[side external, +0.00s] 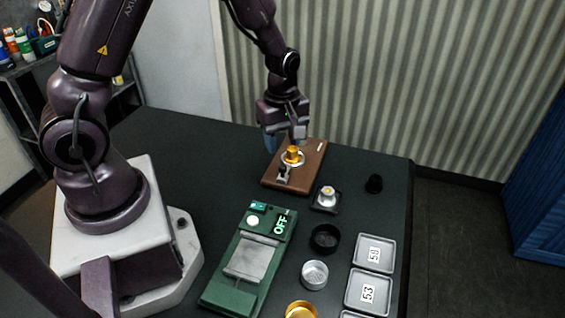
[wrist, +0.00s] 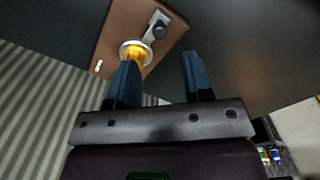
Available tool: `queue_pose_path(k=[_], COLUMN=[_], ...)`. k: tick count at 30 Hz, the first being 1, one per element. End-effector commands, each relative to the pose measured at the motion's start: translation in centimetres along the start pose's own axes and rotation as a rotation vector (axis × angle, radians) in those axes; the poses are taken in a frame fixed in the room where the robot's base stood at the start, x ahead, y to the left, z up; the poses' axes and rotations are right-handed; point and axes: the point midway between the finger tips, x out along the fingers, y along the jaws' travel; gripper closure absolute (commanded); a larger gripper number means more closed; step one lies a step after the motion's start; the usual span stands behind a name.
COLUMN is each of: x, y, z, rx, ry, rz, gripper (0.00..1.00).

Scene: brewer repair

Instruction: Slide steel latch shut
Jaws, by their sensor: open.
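A brown board (side external: 312,164) lies on the dark table, and it also shows in the wrist view (wrist: 116,42). It carries a pale ring with a yellow-gold cylinder (side external: 292,154) standing in it. The steel latch (side external: 283,175), with a dark knob, sits on the board beside the ring, and it also shows in the wrist view (wrist: 160,18). My gripper (wrist: 160,64) is open and empty, with blue fingers. In the wrist view one finger overlaps the yellow cylinder, and the other is off the board's edge. Contact cannot be told. The knob lies beyond the fingertips.
A green device reading OFF (side external: 258,243), round cups (side external: 315,274) and numbered grey trays (side external: 374,253) fill the front. The table left of the board is clear.

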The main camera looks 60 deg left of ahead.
Motion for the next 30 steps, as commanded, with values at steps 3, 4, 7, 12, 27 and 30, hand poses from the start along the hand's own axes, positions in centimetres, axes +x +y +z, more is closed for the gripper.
queue_pose_path(k=[3,4,7,12,27,30], x=[2.6,3.2,4.8,6.5,7.0,7.0], y=[-0.1,-0.1,-0.1,0.0,0.0,0.0], z=[0.0,0.0,0.0,0.0,0.0,0.0], rx=[-0.002,-0.002,-0.001,0.001,0.001,0.001], ry=[-0.001,-0.001,-0.002,-0.001,0.0,0.0], rz=[-0.005,-0.006,-0.003,-0.001,0.001,0.001], gripper=[0.54,0.54,0.54,0.54,0.84,1.0])
